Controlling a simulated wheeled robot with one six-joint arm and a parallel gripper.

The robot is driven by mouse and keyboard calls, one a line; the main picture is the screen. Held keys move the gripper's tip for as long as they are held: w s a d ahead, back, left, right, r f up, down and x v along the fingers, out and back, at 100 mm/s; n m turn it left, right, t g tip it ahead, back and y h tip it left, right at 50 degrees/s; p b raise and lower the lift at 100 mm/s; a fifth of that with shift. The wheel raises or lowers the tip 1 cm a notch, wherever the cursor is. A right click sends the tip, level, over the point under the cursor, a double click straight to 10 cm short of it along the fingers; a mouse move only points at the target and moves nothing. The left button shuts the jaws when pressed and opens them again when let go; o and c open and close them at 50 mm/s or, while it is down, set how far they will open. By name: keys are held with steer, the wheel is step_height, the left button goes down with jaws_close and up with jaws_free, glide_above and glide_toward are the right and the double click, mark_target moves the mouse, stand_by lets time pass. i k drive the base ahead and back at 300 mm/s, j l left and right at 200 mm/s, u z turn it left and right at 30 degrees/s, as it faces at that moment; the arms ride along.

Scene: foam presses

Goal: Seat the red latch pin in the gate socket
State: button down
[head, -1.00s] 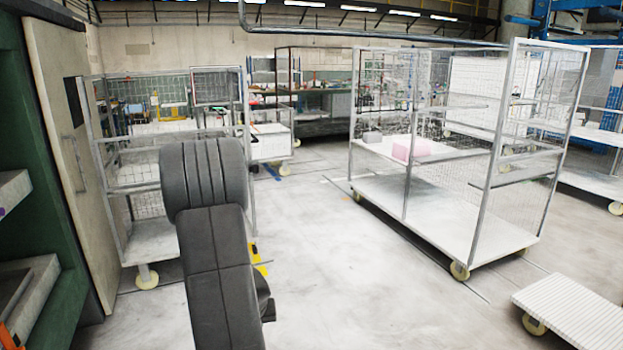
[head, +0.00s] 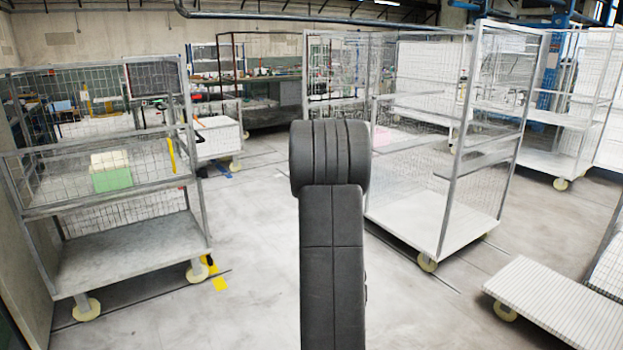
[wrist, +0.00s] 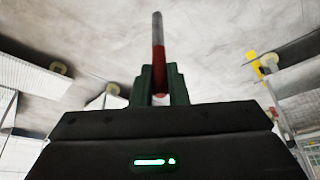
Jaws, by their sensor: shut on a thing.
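In the wrist view my gripper (wrist: 160,80) has its dark green fingers shut on the red latch pin (wrist: 158,58). The pin is a slim rod, red along the held part with a grey end that sticks out past the fingertips. In the head view my arm hides the gripper and the pin. I cannot make out the gate socket in either view.
A mesh cage cart (head: 110,200) with green and cream blocks (head: 110,172) on its shelf stands at left. A larger cage cart (head: 415,215) stands right of centre. A low ribbed platform (head: 560,312) is at lower right. Clear floor (head: 250,270) lies between the carts.

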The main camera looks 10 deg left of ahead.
mark_target(204, 177)
steer(key=i+j, duration=0.1)
steer(key=i, duration=1.65)
steer(key=i+u, duration=0.15)
steer(key=i, duration=0.65)
steer(key=i+l+u, duration=0.15)
steer(key=i, duration=0.65)
steer(key=l+u, duration=0.1)
steer(key=u, duration=1.45)
